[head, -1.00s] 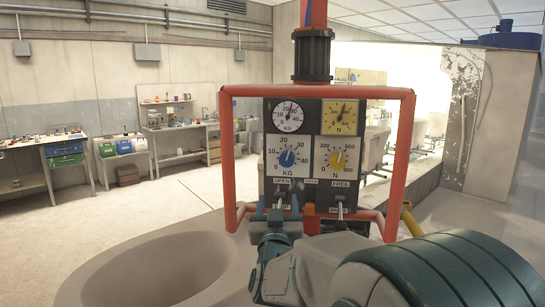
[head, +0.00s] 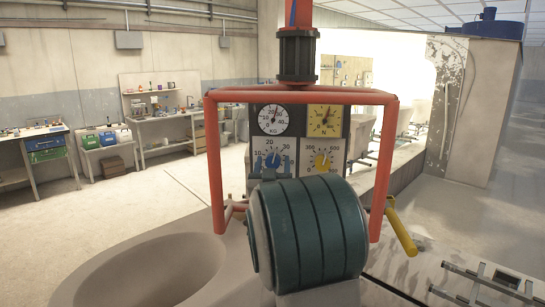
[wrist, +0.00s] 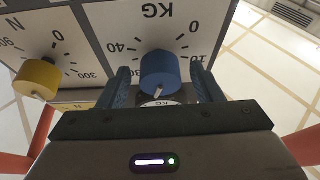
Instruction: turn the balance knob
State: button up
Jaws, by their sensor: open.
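The control panel (head: 297,143) stands upright inside a red tube frame. A blue knob (head: 271,160) sits on its white KG dial, under a round KG gauge (head: 273,120). The wrist view shows this blue knob (wrist: 159,68) upside down, with a pale pointer mark. My gripper (wrist: 160,76) is open, with one dark blue finger on each side of the blue knob. I cannot tell whether the fingers touch it. A yellow knob (head: 321,163) sits on the N dial to the right; it also shows in the wrist view (wrist: 37,79). My arm hides the panel's lower part.
The red frame (head: 216,165) surrounds the panel closely on both sides and above. A yellow handle (head: 402,232) sticks out at the lower right. A round basin (head: 150,275) is at the lower left. Workbenches (head: 165,130) stand far back left, with open floor before them.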

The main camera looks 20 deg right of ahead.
jog(key=shift+w+d+r, duration=0.15)
jog(key=shift+w+d, duration=0.1)
jog(key=shift+w, duration=0.15)
jog(key=c, duration=1)
jog(key=shift+b, duration=0.4)
